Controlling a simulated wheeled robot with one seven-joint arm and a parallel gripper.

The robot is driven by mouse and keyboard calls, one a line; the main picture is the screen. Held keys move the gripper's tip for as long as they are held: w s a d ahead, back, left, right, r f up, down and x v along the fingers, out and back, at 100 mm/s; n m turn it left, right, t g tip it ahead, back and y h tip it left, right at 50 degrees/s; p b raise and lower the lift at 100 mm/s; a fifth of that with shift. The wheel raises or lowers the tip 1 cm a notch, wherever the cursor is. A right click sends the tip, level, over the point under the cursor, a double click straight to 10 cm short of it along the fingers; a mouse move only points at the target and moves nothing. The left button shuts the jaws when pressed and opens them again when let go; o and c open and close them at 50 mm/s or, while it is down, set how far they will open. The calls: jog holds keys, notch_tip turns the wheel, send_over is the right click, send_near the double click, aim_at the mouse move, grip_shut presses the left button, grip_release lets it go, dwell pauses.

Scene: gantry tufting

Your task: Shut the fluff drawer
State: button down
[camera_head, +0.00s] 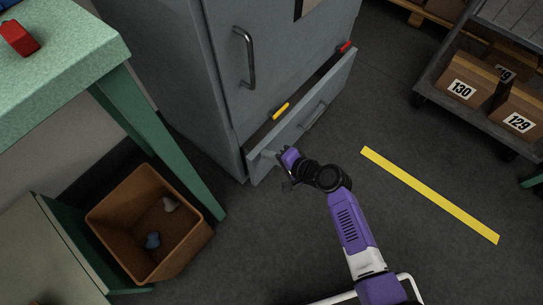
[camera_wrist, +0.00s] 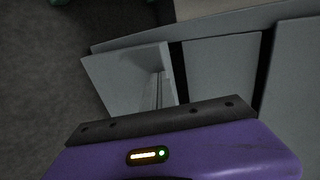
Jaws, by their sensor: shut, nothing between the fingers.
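The fluff drawer (camera_head: 338,88) is the low grey drawer at the foot of the grey cabinet. It stands pulled out, with a dark gap between its front and the cabinet. Its bar handle (camera_head: 314,115) is on the front face. My gripper (camera_head: 287,157) is shut and empty, close to the left end of the drawer front; I cannot tell whether it touches. In the wrist view grey panels (camera_wrist: 125,78), with a rail between them, lie just beyond my gripper (camera_wrist: 162,120). Its fingertips are not clear there.
The grey cabinet (camera_head: 190,60) has a tall door handle (camera_head: 247,58). A green table (camera_head: 75,50) and an open brown bin (camera_head: 120,215) stand at left. A cart with numbered boxes (camera_head: 463,83) is at right. Floor around the yellow stripe (camera_head: 430,195) is clear.

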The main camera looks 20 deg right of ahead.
aim_at(256, 147)
jog(key=w+a, duration=0.2)
jog(key=w, duration=0.1)
jog(key=shift+w+a, duration=0.2)
jog(key=shift+a, duration=0.05)
jog(key=shift+w+a+r, duration=0.15)
jog(key=shift+w+a, duration=0.15)
jog(key=shift+w, duration=0.1)
